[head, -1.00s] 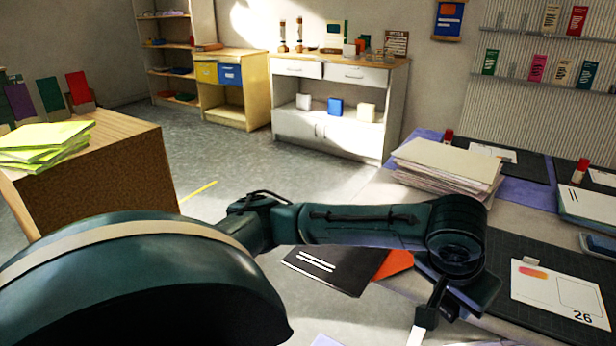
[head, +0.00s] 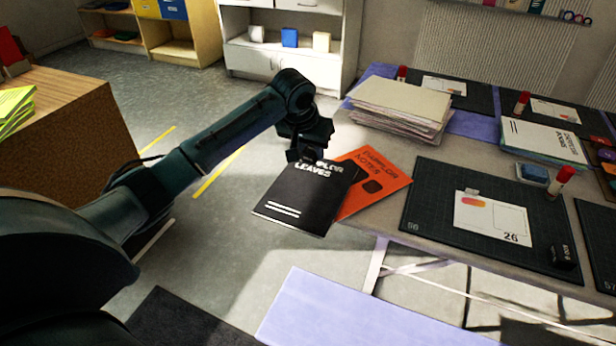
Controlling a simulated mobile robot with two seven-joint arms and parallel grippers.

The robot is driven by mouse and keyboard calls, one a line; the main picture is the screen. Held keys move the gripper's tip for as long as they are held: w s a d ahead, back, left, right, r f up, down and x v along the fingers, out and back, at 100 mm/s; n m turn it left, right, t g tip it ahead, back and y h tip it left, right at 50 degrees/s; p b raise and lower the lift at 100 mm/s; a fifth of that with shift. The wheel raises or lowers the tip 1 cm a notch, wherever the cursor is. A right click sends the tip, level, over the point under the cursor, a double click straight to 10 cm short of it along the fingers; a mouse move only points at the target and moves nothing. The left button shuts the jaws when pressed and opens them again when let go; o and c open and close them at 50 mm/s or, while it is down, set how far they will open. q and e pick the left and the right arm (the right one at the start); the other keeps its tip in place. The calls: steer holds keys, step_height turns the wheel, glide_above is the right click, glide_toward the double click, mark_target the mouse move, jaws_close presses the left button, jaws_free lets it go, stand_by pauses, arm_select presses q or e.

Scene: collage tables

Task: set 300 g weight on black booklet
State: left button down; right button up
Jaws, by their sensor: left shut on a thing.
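The black booklet (head: 293,207) has white title letters ending in "LEAVES". It lies at the left edge of the work table, its left part reaching out past the edge, beside an orange booklet (head: 384,182). My left gripper (head: 306,155) is over the far end of the black booklet and covers part of the title. It is shut on a small dark thing, apparently the 300 g weight. The thing is mostly hidden, and I cannot read its marking or tell whether it touches the booklet. My right gripper is not in view.
The work table (head: 400,222) holds a paper stack (head: 398,105), a dark cutting mat (head: 432,205) with a card (head: 490,218), a small black block (head: 563,257) and a red-capped glue stick (head: 560,183). A lilac bench (head: 340,310) stands in front. Open floor lies to the left.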

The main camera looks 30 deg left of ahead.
mark_target(308, 160)
arm_select(q)
steer(key=shift+w+a+f, duration=0.1)
steer(key=shift+w+a, duration=0.15)
steer(key=shift+a, duration=0.05)
step_height(308, 160, down, 4)
steer(key=shift+a+f, duration=0.1)
steer(key=shift+a, duration=0.05)
steer(key=shift+w+f, duration=0.1)
steer(key=shift+f, duration=2.8)
steer(key=c, duration=1.1)
jaws_free()
steer(key=shift+f, duration=0.15)
steer(key=shift+o, duration=0.2)
steer(key=v, duration=1.2)
steer(key=shift+p, duration=0.4)
